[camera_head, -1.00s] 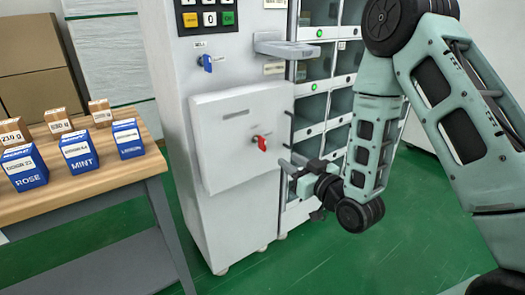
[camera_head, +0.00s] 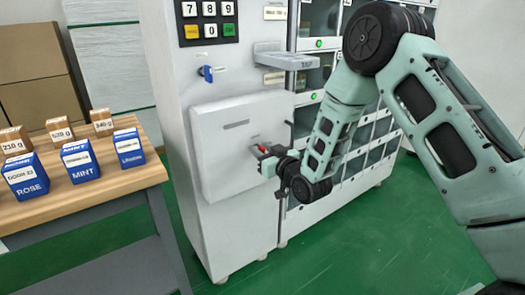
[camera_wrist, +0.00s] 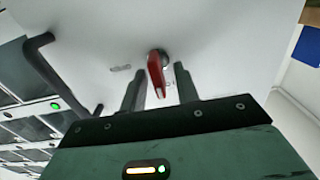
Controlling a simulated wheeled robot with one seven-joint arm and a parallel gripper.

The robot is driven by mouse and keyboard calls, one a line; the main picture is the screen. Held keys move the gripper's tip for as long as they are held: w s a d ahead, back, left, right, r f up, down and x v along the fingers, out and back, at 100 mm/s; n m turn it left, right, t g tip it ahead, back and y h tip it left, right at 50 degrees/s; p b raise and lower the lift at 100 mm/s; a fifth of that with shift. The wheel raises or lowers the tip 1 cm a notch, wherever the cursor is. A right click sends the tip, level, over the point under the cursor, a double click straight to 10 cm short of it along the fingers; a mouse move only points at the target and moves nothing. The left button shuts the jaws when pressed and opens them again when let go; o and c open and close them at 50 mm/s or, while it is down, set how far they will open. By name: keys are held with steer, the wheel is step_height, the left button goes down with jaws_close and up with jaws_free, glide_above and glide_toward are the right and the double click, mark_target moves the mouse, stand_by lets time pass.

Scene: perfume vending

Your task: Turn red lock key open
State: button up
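The red lock key (camera_head: 262,148) is on the front of a white panel (camera_head: 225,150) of the machine, partly hidden by my gripper in the head view. In the wrist view the red key (camera_wrist: 156,76) sticks out from a dark round lock. My gripper (camera_wrist: 160,82) is open, with one dark finger on each side of the key. Gaps show between the key and both fingers, so I see no grip on it. In the head view my gripper (camera_head: 268,160) is close in front of the panel.
A blue key (camera_head: 207,73) sits above the panel, under a keypad (camera_head: 208,20). A dark handle (camera_wrist: 38,55) is beside the panel's edge. A shelf (camera_head: 287,55) juts out above right. Lockers stand right; a wooden table (camera_head: 90,200) with boxes stands left.

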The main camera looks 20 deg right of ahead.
jaws_close()
steer(key=shift+m, duration=0.3)
steer(key=m, duration=0.1)
steer(key=m+b, duration=0.1)
steer(key=shift+d+f+m, duration=0.1)
steer(key=shift+d+m, duration=0.1)
steer(key=shift+m, duration=0.2)
steer(key=m, duration=0.3)
steer(key=shift+w+d+m, duration=0.1)
steer(key=shift+d+m, duration=0.05)
steer(key=shift+m, duration=0.15)
steer(key=m, duration=0.5)
steer(key=shift+d+f+m, duration=0.15)
steer(key=shift+f+m, duration=0.05)
steer(key=shift+m, duration=0.1)
steer(key=m, duration=0.5)
steer(key=shift+f, duration=0.3)
steer(key=shift+m, duration=0.3)
